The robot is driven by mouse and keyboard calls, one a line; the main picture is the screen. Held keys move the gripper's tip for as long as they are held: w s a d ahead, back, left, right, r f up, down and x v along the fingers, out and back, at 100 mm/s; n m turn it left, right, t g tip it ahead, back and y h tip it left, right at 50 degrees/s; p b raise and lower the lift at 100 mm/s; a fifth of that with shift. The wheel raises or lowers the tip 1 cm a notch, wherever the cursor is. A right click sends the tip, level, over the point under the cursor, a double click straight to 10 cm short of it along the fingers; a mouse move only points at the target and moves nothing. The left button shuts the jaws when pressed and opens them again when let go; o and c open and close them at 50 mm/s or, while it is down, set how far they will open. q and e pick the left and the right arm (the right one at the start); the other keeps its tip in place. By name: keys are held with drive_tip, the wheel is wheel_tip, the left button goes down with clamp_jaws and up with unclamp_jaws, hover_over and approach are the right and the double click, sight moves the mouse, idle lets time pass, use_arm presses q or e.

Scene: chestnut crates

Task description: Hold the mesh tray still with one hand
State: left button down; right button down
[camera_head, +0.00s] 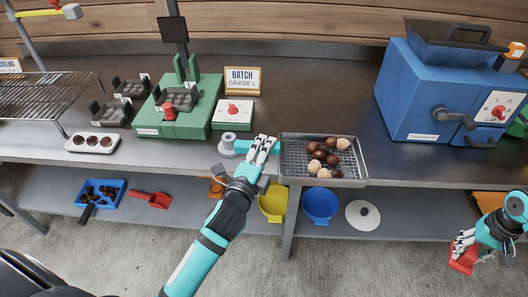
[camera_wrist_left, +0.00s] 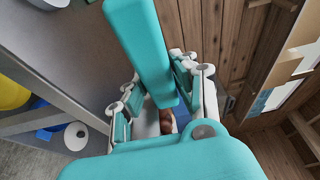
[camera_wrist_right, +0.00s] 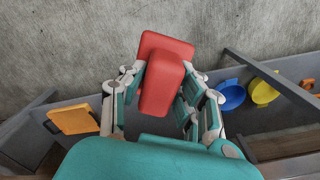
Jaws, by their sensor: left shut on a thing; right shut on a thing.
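The mesh tray (camera_head: 290,172) is a shallow grey metal tray on the workbench, right of centre in the head view. Several brown and pale chestnuts (camera_head: 318,152) lie in its right half. My left gripper (camera_head: 270,147) is at the tray's left edge and shut on it; its fingers hide the grip point. The left wrist view shows a brown chestnut (camera_wrist_left: 167,122) beyond the fingers. My right gripper (camera_head: 468,243) is away from the tray, low at the far right, shut on a red object (camera_head: 464,259). The right wrist view shows this red object (camera_wrist_right: 163,80) as blocky, between the fingers.
A blue machine (camera_head: 418,90) stands on the bench at right. A green device (camera_head: 182,110) and a white dish (camera_head: 91,143) stand at left. Yellow (camera_head: 273,207) and blue (camera_head: 319,207) bowls sit on the lower shelf. The bench between tray and blue machine is clear.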

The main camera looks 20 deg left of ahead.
use_arm(q)
drive_tip(key=shift+w+a, duration=0.2)
drive_tip(key=shift+w, duration=1.1)
drive_tip(key=shift+w+a, duration=0.2)
drive_tip(key=shift+w, duration=1.05)
use_arm(e)
drive_tip(key=shift+r, duration=0.25)
use_arm(q)
drive_tip(key=shift+w+a, duration=0.2)
drive_tip(key=shift+w, duration=1.1)
drive_tip(key=shift+w+a, duration=0.25)
drive_tip(key=shift+w, duration=1.1)
drive_tip(key=shift+w+a, duration=0.2)
drive_tip(key=shift+w, duration=1.1)
use_arm(e)
drive_tip(key=shift+f, duration=0.45)
use_arm(q)
drive_tip(key=shift+r, duration=0.1)
use_arm(e)
drive_tip(key=shift+r, duration=0.15)
